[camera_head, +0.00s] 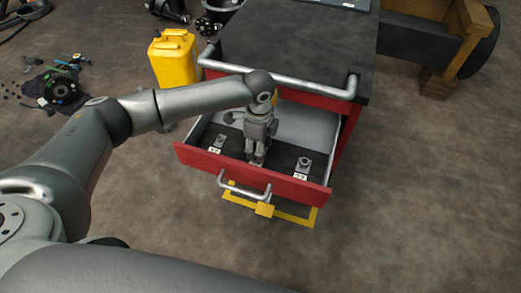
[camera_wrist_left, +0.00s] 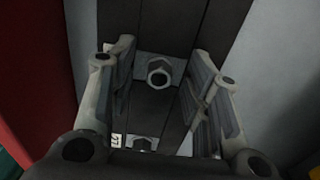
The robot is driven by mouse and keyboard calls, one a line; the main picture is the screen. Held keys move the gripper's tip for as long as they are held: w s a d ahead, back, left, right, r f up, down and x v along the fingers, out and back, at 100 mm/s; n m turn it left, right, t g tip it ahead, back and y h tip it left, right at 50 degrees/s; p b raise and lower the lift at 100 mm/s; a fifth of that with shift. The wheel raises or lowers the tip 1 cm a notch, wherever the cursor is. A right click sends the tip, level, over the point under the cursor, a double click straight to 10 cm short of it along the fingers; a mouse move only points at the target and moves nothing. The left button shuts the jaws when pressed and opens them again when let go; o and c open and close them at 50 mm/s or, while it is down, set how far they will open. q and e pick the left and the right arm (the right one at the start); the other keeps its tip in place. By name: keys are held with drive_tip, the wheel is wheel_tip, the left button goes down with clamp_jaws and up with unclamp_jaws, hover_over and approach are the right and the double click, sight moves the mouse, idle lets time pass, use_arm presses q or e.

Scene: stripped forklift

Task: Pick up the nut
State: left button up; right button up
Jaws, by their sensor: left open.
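A grey hex nut (camera_wrist_left: 160,72) with a round hole sits on a light plate in the dark drawer insert. In the wrist view it lies between my open left fingers, apart from both. A second nut (camera_wrist_left: 141,143) shows lower down, partly hidden by my gripper, beside a small white label. In the head view my left gripper (camera_head: 256,160) points down into the open red drawer (camera_head: 245,178). One nut (camera_head: 220,142) is to its left and another (camera_head: 305,163) to its right. The spot under the fingers is mostly hidden there.
The drawer belongs to a red cabinet with a dark top (camera_head: 295,45) and a metal rail (camera_head: 300,84). The drawer walls stand close around my gripper. A yellow canister (camera_head: 174,60) stands behind left. Floor at right is clear.

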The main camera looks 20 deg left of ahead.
use_arm(q)
drive_tip(key=c, duration=0.9)
drive_tip(key=shift+r, duration=0.1)
